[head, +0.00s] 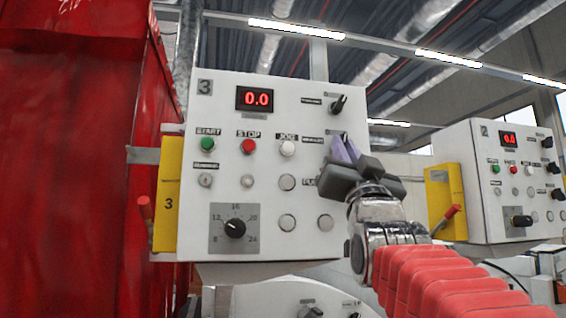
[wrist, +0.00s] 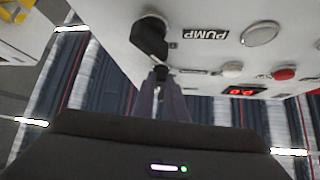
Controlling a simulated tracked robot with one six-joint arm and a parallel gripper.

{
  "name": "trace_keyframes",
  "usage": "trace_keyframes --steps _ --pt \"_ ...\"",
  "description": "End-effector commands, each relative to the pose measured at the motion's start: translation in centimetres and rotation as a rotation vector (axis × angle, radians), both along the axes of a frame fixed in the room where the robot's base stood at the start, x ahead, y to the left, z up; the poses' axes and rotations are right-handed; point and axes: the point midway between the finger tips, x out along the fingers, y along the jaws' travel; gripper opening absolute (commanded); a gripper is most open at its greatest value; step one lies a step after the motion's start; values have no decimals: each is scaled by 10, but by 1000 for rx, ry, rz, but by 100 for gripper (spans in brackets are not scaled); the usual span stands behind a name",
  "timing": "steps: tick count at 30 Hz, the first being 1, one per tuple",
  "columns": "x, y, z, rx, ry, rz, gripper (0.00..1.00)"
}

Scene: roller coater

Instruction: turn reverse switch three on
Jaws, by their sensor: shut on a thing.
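The white control panel marked 3 (head: 222,110) faces me in the head view, with a red 0.0 display. On its right side the reverse switch (head: 344,135), the middle black selector, is mostly hidden behind my gripper (head: 345,150). Its label is too blurred to read. In the wrist view, which shows the panel upside down, my gripper's (wrist: 163,80) purple fingers are close together on a small dark knob (wrist: 160,70) beyond the PUMP selector. The knob's angle is hard to tell.
The top selector (head: 339,103) stands above the fingers. The pump selector (wrist: 150,38) sits close beside them. Green start (head: 208,143), red stop (head: 248,146) and white jog (head: 287,148) buttons lie left. A second panel (head: 481,165) stands right; a red wall (head: 70,160) fills the left.

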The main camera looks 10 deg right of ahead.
Motion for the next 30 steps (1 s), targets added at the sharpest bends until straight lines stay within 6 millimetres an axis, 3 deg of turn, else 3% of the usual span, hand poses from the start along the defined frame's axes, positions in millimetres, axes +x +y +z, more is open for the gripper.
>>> trace_keyframes --steps 30 --pt "0 3 1 317 -2 -1 0"
